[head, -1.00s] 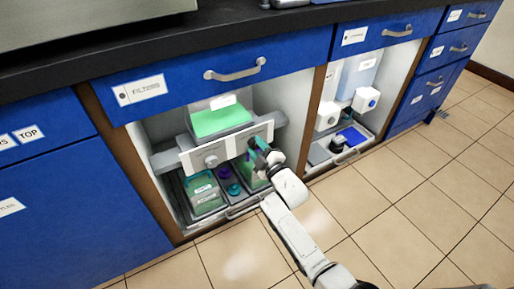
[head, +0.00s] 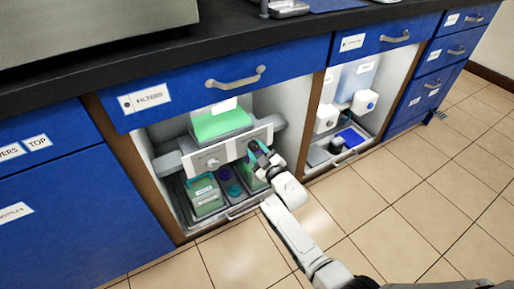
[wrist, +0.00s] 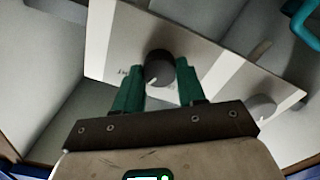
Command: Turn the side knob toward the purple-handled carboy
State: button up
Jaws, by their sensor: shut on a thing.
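In the head view, a white panel (head: 232,148) crosses the open left bay. A pale knob (head: 213,164) is on its left part. My gripper (head: 257,153) is at the panel's right end and hides what it holds there. In the wrist view, my green fingers (wrist: 159,80) are shut on a dark round side knob (wrist: 158,66) with a white mark; the pale knob also shows (wrist: 262,107). Below the panel stand a teal-handled carboy (head: 206,194) and a right carboy (head: 252,183), mostly hidden by my gripper. A bit of purple beside my fingers may be its handle.
A tray (head: 180,197) with a front handle holds the carboys, with purple and teal round pieces between them. A green-filled vessel (head: 222,123) sits above the panel. A wooden post divides this bay from the right one. The tiled floor in front is clear.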

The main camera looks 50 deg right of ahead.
jog(key=shift+m+p, duration=0.75)
jog(key=shift+m, duration=1.45)
jog(key=o, duration=1.1)
jog(key=shift+c, duration=0.2)
jog(key=p+v, duration=0.4)
jog(key=v, duration=0.7)
jog(key=shift+w, duration=0.1)
